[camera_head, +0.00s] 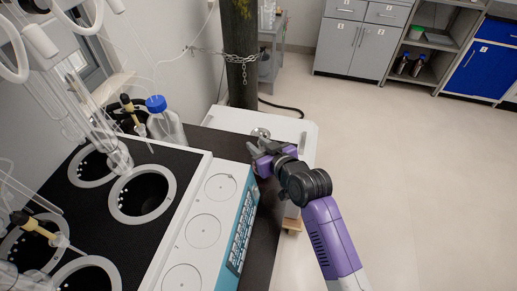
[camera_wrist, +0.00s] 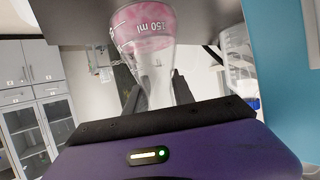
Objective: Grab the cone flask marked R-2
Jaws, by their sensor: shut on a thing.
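A clear glass cone flask (camera_wrist: 152,62) with pink contents and a "150 ml" marking shows in the wrist view. Its wide pink part is at the top of the picture and its narrower clear part reaches down between my fingers. My gripper (camera_wrist: 157,92) is shut on this narrower part, one dark finger on each side. No R-2 mark can be read. In the head view my gripper (camera_head: 257,150) is at the dark bench top, just right of the distiller's far end. The flask cannot be made out clearly there.
The distiller (camera_head: 205,200) with round wells and glass tubes stands close on the left. A blue-capped bottle (camera_head: 165,122) stands behind it. A chained dark cylinder (camera_head: 240,55) is beyond the bench. Open floor (camera_head: 410,180) lies to the right, with grey cabinets (camera_head: 358,42) at the back.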

